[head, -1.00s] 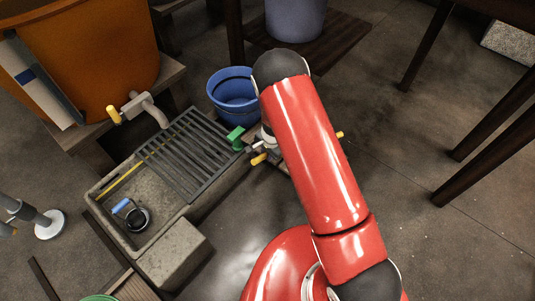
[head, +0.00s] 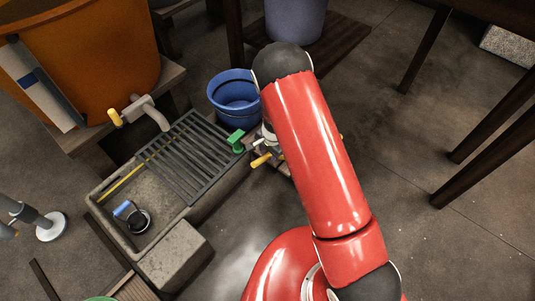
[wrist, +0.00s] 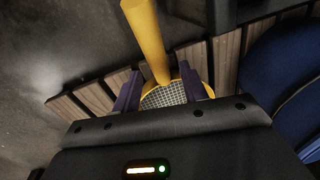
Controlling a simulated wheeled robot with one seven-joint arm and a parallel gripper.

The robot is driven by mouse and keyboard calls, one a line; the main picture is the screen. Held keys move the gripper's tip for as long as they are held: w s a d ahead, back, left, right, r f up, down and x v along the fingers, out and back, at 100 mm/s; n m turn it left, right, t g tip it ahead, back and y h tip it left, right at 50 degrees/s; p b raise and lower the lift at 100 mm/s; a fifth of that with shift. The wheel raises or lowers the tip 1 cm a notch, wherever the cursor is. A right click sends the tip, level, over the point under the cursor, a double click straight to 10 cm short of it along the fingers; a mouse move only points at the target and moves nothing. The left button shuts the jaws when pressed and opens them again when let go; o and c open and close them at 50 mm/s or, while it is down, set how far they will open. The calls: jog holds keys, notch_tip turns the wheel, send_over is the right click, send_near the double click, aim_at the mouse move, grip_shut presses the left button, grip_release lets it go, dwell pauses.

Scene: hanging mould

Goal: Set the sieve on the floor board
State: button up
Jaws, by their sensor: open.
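The sieve is yellow with a round mesh. In the wrist view its mesh (wrist: 166,97) and yellow rim lie between the two fingers, and its handle (wrist: 148,40) points away from me. My gripper (wrist: 158,85) is open, with one dark finger on each side of the sieve. The floor board (wrist: 95,97) is a row of wooden slats behind the sieve; I cannot tell whether the sieve rests on it. In the head view the yellow handle (head: 261,160) shows left of my red arm, which hides most of the gripper and the board.
A blue bucket (head: 234,92) stands just beyond the sieve. A stone trough (head: 165,225) with a dark grate (head: 195,160) and a green piece (head: 236,142) is to the left. Dark table legs (head: 425,50) stand at right. The floor (head: 420,240) at lower right is clear.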

notch_tip(320, 180, up, 9)
jog(key=s+p, duration=0.1)
jog(key=shift+d+f+p, duration=0.15)
jog(key=shift+d+p, duration=0.2)
jog(key=shift+d, duration=0.1)
jog(key=s+d+r+n+t+y, duration=0.1)
jog(key=s+d+r+n, duration=0.2)
jog(key=r, duration=1)
jog(key=s+d+r+n+t+y, duration=0.1)
jog(key=s+d+r, duration=0.25)
jog(key=r, duration=0.95)
jog(key=s+d+r+n+t+h, duration=0.1)
jog(key=s+d+r, duration=0.3)
jog(key=s, duration=0.6)
jog(key=s+d+r+n+t+h, duration=0.1)
jog(key=s+d+r+n+h, duration=0.1)
jog(key=s+d+r, duration=0.3)
jog(key=s+r+n, duration=0.1)
jog(key=s, duration=0.3)
jog(key=shift+s+r+n, duration=0.3)
jog(key=shift+s, duration=0.05)
notch_tip(320, 180, up, 10)
jog(key=p, duration=1)
